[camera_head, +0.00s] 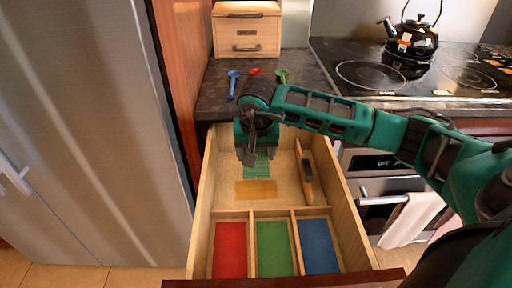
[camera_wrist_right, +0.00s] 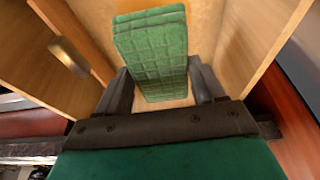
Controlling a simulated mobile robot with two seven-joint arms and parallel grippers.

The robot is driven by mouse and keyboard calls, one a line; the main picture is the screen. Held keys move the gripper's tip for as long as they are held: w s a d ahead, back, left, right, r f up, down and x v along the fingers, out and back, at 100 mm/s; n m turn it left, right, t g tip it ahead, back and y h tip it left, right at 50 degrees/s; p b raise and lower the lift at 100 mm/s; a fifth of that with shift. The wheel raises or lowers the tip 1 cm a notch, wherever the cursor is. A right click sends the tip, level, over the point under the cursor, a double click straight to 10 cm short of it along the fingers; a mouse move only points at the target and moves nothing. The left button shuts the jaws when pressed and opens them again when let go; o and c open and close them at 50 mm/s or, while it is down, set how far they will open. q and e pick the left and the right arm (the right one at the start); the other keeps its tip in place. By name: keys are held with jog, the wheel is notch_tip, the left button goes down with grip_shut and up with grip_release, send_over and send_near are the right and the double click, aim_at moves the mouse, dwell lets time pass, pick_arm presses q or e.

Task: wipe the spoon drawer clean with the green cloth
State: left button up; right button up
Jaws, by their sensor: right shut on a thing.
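The open wooden drawer (camera_head: 204,215) has red (camera_head: 230,250), green (camera_head: 273,248) and blue (camera_head: 319,246) compartments at its front. My right gripper (camera_head: 247,158) is inside its back part, pointing down. It is shut on the green cloth (camera_head: 258,164), a folded, grid-patterned block. In the right wrist view the cloth (camera_wrist_right: 152,45) sits between the two fingers of the gripper (camera_wrist_right: 162,82). A yellow-brown patch (camera_head: 256,191) lies on the drawer floor, just in front of the cloth. I cannot tell whether the cloth touches the floor. My left gripper is not in view.
A long brown wooden piece (camera_head: 304,172) with a dark middle lies along the drawer's right side. Blue (camera_head: 232,84), red (camera_head: 254,71) and green (camera_head: 281,75) spoons lie on the counter behind. A wooden box (camera_head: 246,30), a kettle (camera_head: 411,40) and a fridge (camera_head: 90,130) surround it.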

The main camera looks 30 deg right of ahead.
notch_tip(320, 180, down, 2)
jog(key=shift+f+b, duration=0.1)
jog(key=shift+b, duration=0.45)
notch_tip(320, 180, down, 2)
jog(key=shift+f+b, duration=0.25)
jog(key=shift+b, duration=0.6)
jog(key=f+b, duration=0.1)
jog(key=w+a+f+b, duration=0.1)
jog(key=shift+a+f, duration=0.3)
jog(key=shift+w+a+f+b, duration=0.2)
jog(key=shift+f+b, duration=0.1)
jog(key=shift+b, duration=0.2)
jog(key=shift+w+a+f+b, duration=0.2)
jog(key=shift+a+f+b, duration=0.25)
jog(key=shift+f+b, duration=0.1)
jog(key=shift+w+a+f+b, duration=0.25)
jog(key=shift+a+f+b, duration=0.05)
jog(key=shift+a+f, duration=0.1)
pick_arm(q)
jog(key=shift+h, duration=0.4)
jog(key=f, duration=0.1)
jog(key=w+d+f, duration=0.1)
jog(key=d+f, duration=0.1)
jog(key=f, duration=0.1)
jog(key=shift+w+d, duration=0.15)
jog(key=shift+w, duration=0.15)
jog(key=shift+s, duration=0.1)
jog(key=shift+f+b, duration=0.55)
pick_arm(e)
jog(key=shift+f, duration=0.6)
